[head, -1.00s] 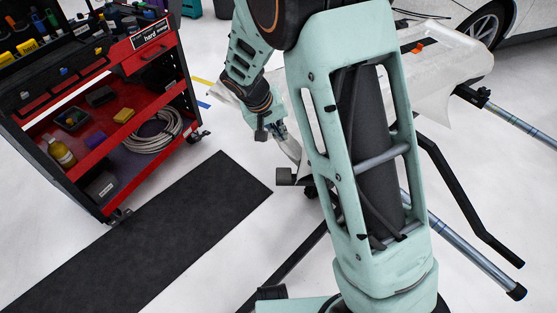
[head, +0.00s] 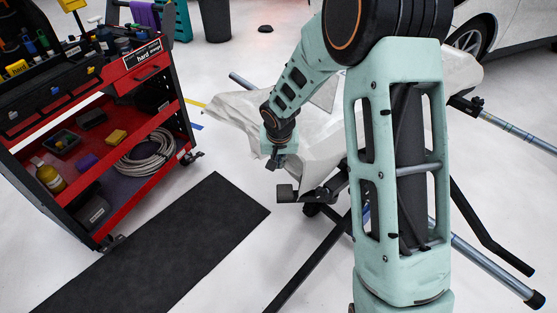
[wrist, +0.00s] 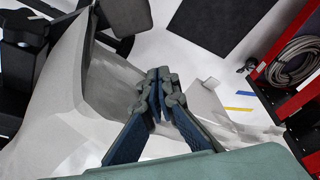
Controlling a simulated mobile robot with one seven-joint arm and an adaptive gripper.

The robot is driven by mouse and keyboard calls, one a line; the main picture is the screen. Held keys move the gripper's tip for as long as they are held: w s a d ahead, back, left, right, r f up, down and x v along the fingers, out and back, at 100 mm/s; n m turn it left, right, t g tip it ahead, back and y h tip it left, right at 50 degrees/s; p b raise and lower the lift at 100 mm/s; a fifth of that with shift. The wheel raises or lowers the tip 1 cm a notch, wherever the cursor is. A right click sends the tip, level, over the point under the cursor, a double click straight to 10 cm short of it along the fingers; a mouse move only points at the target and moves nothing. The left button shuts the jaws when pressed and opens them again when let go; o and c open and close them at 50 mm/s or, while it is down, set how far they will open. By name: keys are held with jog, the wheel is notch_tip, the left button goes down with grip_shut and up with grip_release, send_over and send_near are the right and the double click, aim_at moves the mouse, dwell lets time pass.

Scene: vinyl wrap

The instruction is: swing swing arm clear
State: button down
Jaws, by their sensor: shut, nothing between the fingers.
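A stand of black and metal bars (head: 312,255) holds a white sheet-covered panel (head: 330,130). I cannot tell for sure which bar is the swing arm. A black bracket (head: 287,193) sits at the stand's near left end, under the panel. My gripper (head: 277,163) points down just above this bracket, at the panel's near left edge. In the wrist view my gripper (wrist: 158,80) has its fingertips together and nothing between them. The white panel (wrist: 60,105) lies behind the fingers there. Whether the fingers touch it is unclear.
A red and black tool cart (head: 110,120) stands at left with bottles and a coiled hose. A dark mat (head: 160,245) lies on the floor before it. A white car (head: 510,40) is at back right. Bars stick out low at right (head: 490,265). Floor between mat and stand is clear.

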jog(key=shift+s+f+b, duration=0.35)
jog(key=shift+s+f, duration=0.35)
jog(key=shift+f, duration=0.2)
jog(key=shift+s+f+b, duration=0.3)
jog(key=shift+s+f, duration=0.4)
jog(key=shift+f, duration=0.15)
jog(key=shift+s+a, duration=0.1)
jog(key=shift+s, duration=0.1)
